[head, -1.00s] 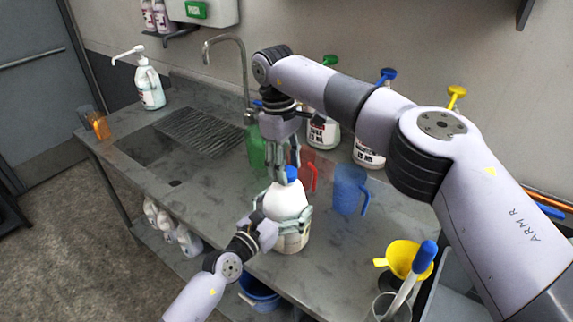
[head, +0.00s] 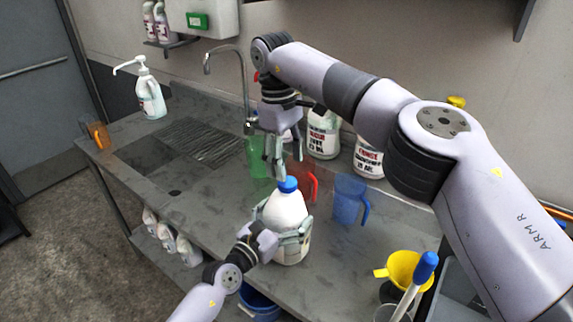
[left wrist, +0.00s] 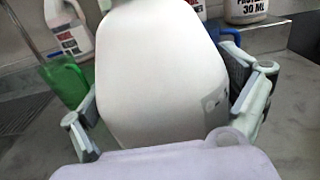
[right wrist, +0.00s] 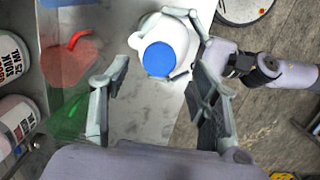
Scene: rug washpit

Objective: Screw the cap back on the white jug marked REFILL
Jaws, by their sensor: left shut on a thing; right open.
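The white jug (head: 288,212) stands upright near the front edge of the counter; its marking is not readable here. The blue cap (head: 287,185) sits on the jug's neck; I cannot tell how tight it is. My left gripper (head: 283,224) is shut around the jug's body, and the jug fills the left wrist view (left wrist: 160,80) between its fingers. My right gripper (head: 286,164) is open, pointing down just above the cap. In the right wrist view the cap (right wrist: 159,59) shows between the spread fingers, with nothing held.
A green jug (head: 258,160), a red jug (head: 304,182) and a blue jug (head: 349,198) stand behind. A yellow funnel (head: 404,268) is at right. White bottles (head: 322,135) line the wall. The sink (head: 150,155) lies left; the counter between is clear.

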